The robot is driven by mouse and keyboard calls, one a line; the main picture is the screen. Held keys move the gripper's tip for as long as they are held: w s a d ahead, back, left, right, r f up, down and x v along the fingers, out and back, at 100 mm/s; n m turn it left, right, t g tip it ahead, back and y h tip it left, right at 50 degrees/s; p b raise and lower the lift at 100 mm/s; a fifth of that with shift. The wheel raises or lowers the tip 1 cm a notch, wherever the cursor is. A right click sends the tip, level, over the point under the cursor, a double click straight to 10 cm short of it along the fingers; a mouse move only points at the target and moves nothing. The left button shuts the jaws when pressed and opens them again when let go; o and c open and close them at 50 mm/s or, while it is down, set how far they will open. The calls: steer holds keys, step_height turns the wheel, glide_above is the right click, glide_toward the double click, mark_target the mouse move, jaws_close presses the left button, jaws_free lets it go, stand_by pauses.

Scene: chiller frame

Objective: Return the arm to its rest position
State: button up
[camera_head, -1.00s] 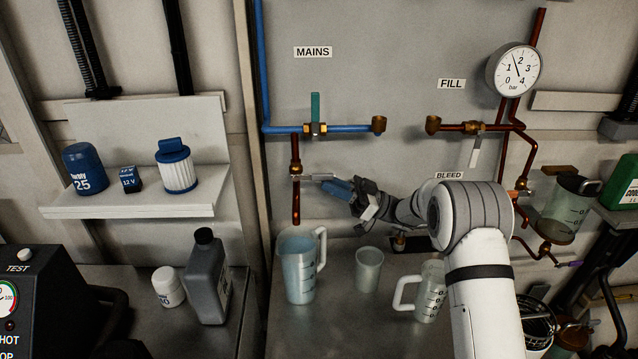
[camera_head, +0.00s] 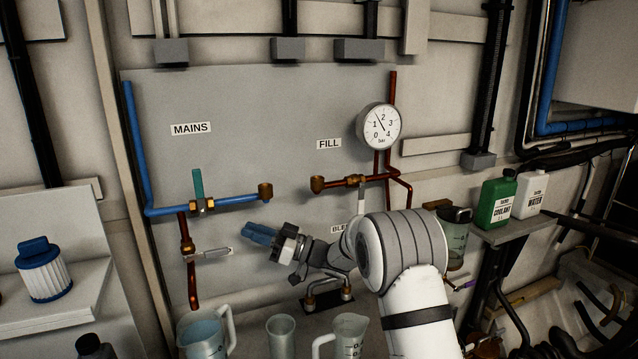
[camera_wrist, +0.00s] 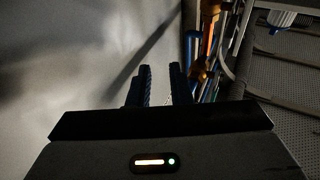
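My gripper (camera_head: 258,232) has blue fingers and points left in the head view, in front of the grey panel (camera_head: 290,100). It is apart from the grey lever (camera_head: 215,252) on the copper drain pipe, to the right of and above its end. In the wrist view the two dark fingers (camera_wrist: 160,82) stand apart with an empty gap between them, so the gripper is open and holds nothing. My white arm covers part of the BLEED label (camera_head: 338,229).
The teal lever (camera_head: 198,184) stands upright on the blue mains pipe. The gauge (camera_head: 379,127) is above my arm. A jug with liquid (camera_head: 203,338), a cup (camera_head: 281,338) and another jug (camera_head: 349,338) stand below. Green (camera_head: 495,202) and white (camera_head: 530,194) containers stand right.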

steer(key=w+d+r+m+t+h, duration=0.2)
steer(key=d+r+m+t+h, duration=0.15)
steer(key=d+t+h, duration=0.2)
steer(key=w+d+r+m+t+h, duration=0.2)
steer(key=d+r+m+t+h, duration=0.15)
steer(key=d+t, duration=0.3)
steer(key=s+d+f+m+h+p, duration=0.1)
steer(key=s+d+m+h, duration=0.2)
steer(key=s+d+h, duration=0.35)
steer(key=s+d+f+m+h, duration=0.2)
steer(key=s+d+m+h, duration=0.15)
steer(key=d, duration=0.65)
steer(key=s+d+f+m+g+h, duration=0.1)
steer(key=s+d+f+g+h, duration=0.1)
steer(key=s+d, duration=0.35)
steer(key=s+d+f+m+g+h, duration=0.1)
steer(key=s+d+f+g+h, duration=0.15)
steer(key=s, duration=0.55)
steer(key=s+a+f+g+y+b, duration=0.1)
steer(key=s+f+g, duration=0.2)
steer(key=s, duration=0.4)
steer(key=s+a+f+g+y, duration=0.1)
steer(key=s+a+f+g, duration=0.1)
steer(key=s, duration=0.6)
steer(key=shift+s+a+f+m+g+b, duration=0.2)
steer(key=shift+f+m+g+b, duration=0.2)
steer(key=shift+f+g, duration=0.25)
steer(key=shift+o, duration=0.2)
steer(key=shift+r, duration=0.1)
